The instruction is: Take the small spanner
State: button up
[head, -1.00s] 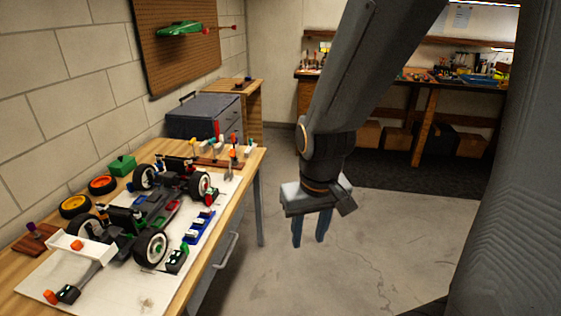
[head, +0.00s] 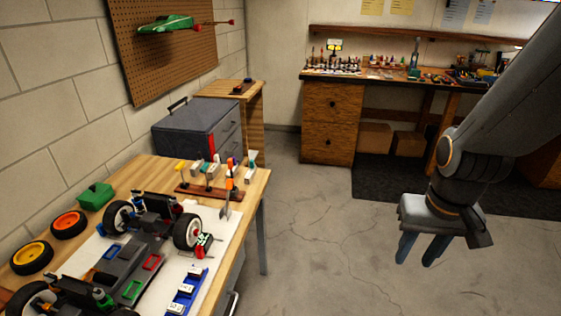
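A small grey tool (head: 225,210), which looks like a spanner, shows near the right edge of the workbench, just in front of a wooden tool rack (head: 197,192). It is too small to tell whether it lies flat or leans on the rack. My gripper (head: 421,251) hangs over the open floor on the right, fingers pointing down. Its two blue-grey fingers are apart with nothing between them. It is well to the right of the workbench and touches nothing.
The workbench (head: 258,190) carries a partly built car (head: 125,262), loose wheels (head: 69,224), a green box (head: 95,196) and a blue tray (head: 182,292). A grey toolbox (head: 195,132) stands behind. Bare floor (head: 320,240) lies between workbench and gripper.

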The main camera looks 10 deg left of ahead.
aim_at(230, 165)
jog(key=z, duration=0.15)
jog(key=i, duration=1.1)
jog(key=u, duration=0.75)
jog(key=i, duration=0.85)
jog(key=u, duration=1.15)
jog(key=i, duration=0.2)
jog(key=u, duration=0.05)
